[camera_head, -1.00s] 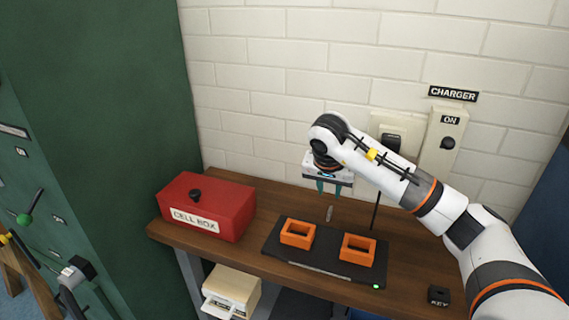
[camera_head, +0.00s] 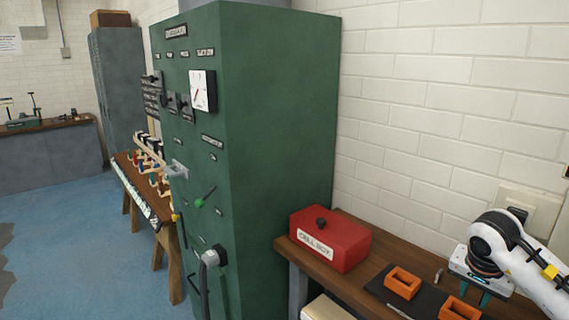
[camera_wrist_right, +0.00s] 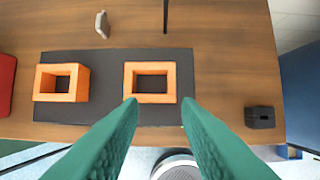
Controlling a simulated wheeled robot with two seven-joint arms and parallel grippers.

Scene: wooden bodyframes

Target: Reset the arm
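My right gripper (camera_head: 484,297) hangs over the wooden bench at the lower right of the head view, near the right orange holder. In the right wrist view its two green fingers (camera_wrist_right: 160,102) are spread apart with nothing between them. Their tips appear over the near side of the right orange holder (camera_wrist_right: 150,82). Whether they touch it cannot be told. The right arm (camera_head: 525,262) is partly cut off by the picture's edge. My left arm and gripper do not show.
A red cell box (camera_head: 330,240) stands on the bench (camera_head: 290,248) beside a tall green cabinet (camera_head: 270,130). A left orange holder (camera_wrist_right: 62,83) sits on the dark tray (camera_wrist_right: 108,112). A small grey piece (camera_wrist_right: 102,24) and a black key block (camera_wrist_right: 260,117) lie nearby. Blue floor (camera_head: 70,220) is open at left.

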